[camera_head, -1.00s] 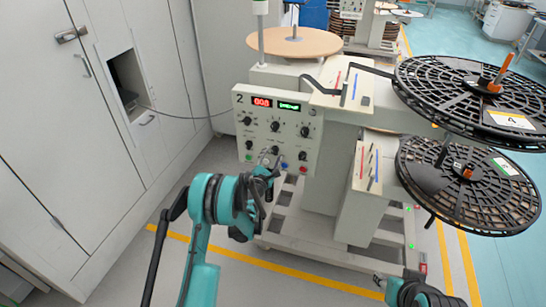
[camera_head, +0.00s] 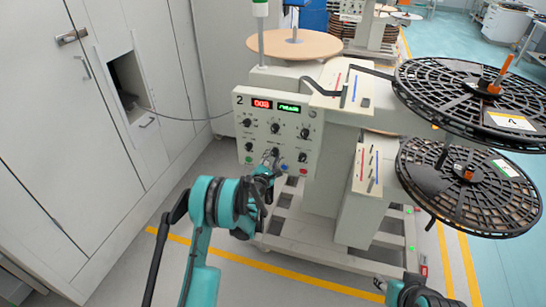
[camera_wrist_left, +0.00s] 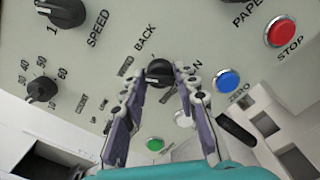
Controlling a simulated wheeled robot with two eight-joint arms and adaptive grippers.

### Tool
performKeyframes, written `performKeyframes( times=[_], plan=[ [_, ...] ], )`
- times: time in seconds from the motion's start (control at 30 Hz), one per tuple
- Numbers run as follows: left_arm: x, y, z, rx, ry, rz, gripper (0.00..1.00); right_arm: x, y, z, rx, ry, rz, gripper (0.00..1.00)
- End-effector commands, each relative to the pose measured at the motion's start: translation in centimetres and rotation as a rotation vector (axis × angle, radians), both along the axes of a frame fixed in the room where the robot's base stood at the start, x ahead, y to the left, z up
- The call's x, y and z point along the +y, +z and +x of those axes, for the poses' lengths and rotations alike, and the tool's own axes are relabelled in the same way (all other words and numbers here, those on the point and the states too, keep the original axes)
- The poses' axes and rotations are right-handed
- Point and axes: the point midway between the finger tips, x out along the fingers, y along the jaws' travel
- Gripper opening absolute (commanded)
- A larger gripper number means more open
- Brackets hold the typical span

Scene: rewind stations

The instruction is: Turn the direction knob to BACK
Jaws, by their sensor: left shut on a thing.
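The direction knob (camera_wrist_left: 159,72) is a black round knob on the pale control panel (camera_head: 262,138). In the left wrist view it sits between the fingertips of my left gripper (camera_wrist_left: 160,78), with a finger on each side. The word BACK is printed just above it; another label to its right is partly covered by a finger. Where the knob points is too small to tell. In the head view my left gripper (camera_head: 271,160) is at the panel's lower middle and hides the knob. My right gripper (camera_head: 392,286) shows only partly at the bottom right edge.
Nearby on the panel are a blue button (camera_wrist_left: 228,80), a red STOP button (camera_wrist_left: 282,33), a green button (camera_wrist_left: 154,144) and a speed knob (camera_wrist_left: 62,11). Large black reels (camera_head: 468,185) stand to the right. White cabinets (camera_head: 60,130) line the left.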

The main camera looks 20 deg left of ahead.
Motion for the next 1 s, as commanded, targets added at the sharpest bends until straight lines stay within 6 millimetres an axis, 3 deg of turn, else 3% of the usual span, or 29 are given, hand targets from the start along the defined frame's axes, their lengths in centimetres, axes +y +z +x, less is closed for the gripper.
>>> performKeyframes(
  times=[1.0],
  plan=[
    [-0.09,-0.11,-0.02,-0.028,-0.001,0.825,0.01,0.0,-0.01,0.0,0.0,0.0,0.0,0.4]
  ],
)
